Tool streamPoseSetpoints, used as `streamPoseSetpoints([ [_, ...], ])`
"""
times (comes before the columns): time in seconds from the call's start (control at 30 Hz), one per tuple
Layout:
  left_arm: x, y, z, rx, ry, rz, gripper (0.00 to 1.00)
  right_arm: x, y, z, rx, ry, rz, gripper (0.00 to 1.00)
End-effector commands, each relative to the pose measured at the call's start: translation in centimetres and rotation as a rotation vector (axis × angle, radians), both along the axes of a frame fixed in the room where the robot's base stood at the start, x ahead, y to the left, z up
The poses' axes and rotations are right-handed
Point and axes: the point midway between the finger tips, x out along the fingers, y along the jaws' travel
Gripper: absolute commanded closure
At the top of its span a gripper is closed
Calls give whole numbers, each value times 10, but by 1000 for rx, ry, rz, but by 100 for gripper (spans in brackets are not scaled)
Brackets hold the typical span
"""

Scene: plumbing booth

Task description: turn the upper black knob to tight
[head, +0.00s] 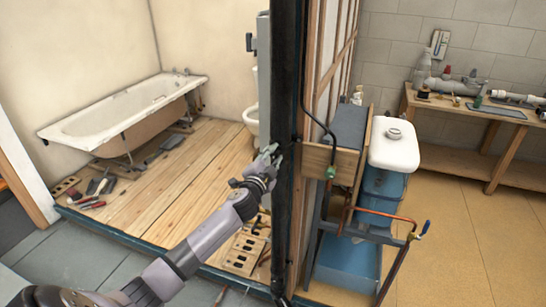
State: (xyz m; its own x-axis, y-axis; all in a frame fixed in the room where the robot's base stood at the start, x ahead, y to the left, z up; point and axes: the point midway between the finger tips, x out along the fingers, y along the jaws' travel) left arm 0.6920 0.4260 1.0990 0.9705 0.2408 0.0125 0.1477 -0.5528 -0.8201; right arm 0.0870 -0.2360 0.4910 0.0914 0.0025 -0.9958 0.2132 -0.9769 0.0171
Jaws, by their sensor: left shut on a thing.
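My left gripper (270,153) reaches in from the lower left, up to the front of the tall black post (288,100). Its fingers are shut on a small dark thing at the post, which looks to be the upper black knob. The fingers and the dark post behind hide nearly all of it, so its turn angle cannot be read. No other black knob can be made out clearly. My right gripper is not in view.
A bathtub (125,110) stands on the plank floor (150,180) behind my arm. A workbench (470,108) stands at the back right.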

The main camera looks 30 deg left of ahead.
Motion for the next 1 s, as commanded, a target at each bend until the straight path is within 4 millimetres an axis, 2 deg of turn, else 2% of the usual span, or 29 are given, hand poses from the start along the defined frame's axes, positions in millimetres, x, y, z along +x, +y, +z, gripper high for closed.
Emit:
streamPoseSetpoints([
  [0.3, 0, 0, 1, 124, 28, 0, 100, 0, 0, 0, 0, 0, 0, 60],
  [0.87, 0, 0, 1, 152, 34, 0, 100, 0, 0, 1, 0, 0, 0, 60],
  [0.9, 0, 0, 1, 151, 34, -1, 72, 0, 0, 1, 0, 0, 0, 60],
  [1.0, 0, 0, 1, 151, 34, -1, 66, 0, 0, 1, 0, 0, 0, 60],
])
